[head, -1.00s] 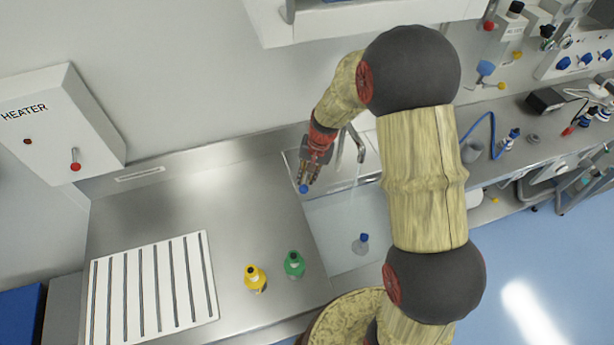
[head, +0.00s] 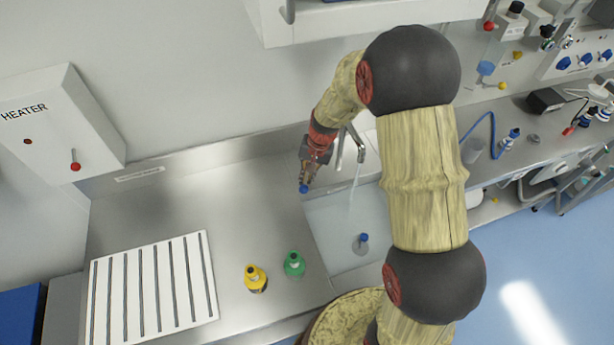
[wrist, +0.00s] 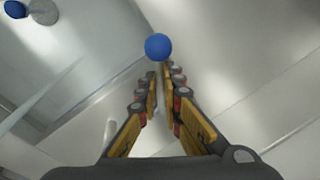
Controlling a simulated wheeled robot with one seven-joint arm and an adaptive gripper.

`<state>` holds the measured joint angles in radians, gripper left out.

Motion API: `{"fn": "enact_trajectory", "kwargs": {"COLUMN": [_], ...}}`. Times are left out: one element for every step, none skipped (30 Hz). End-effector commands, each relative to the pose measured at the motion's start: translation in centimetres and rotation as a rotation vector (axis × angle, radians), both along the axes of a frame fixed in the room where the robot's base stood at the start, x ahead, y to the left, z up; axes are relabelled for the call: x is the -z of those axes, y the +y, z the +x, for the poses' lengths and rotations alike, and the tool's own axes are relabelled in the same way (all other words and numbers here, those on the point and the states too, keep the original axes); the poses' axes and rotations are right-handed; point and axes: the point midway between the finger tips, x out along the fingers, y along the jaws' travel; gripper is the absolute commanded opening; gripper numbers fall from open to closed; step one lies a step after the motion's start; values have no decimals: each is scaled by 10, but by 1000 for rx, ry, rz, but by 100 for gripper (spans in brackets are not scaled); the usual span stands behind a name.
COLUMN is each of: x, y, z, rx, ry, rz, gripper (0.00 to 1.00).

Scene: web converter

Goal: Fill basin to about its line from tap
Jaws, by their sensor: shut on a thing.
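My gripper (head: 308,179) is left of the metal tap (head: 347,145), with its fingers shut on a small blue knob (head: 304,188). The knob also shows at the fingertips in the wrist view (wrist: 158,46). What the knob is joined to is hidden. A thin pale stream of water (head: 354,190) falls from the tap into the basin (head: 335,225), to the right of my gripper. The stream is a pale streak at the left of the wrist view. I cannot make out the basin's line or the water level.
A blue-capped flask (head: 362,244) is in the basin. Yellow (head: 255,278) and green (head: 294,264) bottles stand on the steel counter left of it, near a white slotted rack (head: 150,290). A heater box (head: 62,120) hangs on the wall. Counter behind the bottles is clear.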

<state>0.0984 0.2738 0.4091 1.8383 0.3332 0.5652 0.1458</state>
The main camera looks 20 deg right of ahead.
Motion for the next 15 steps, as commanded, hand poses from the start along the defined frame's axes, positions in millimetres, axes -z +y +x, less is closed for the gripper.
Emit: {"fn": "enact_trajectory", "kwargs": {"x": [0, 0, 0, 0, 0, 0, 0, 0, 1, 1, 1, 1, 1, 1, 1], "y": [0, -1, -1, -1, -2, -3, -3, -4, -6, -7, -8, -10, -11, -12, -14], "z": [0, 0, 0, 0, -1, -1, -1, -1, -1, -2, -3, -3, -3, -4, -4], "rx": [-2, -5, -11, -17, -26, -40, -52, -66, -86, -105, -123, -149, -169, -192, -219], "ry": [1, 0, 0, 1, 0, -1, -1, -2, -1, -1, 0, 0, 0, 0, 0], "rz": [0, 0, 0, 0, 0, 1, 0, 0, 1, 1, 1, 1, 1, 0, 0], "gripper": [0, 0, 0, 0, 0, 0, 0, 0, 0, 0, 0, 0, 0, 0, 0]}}
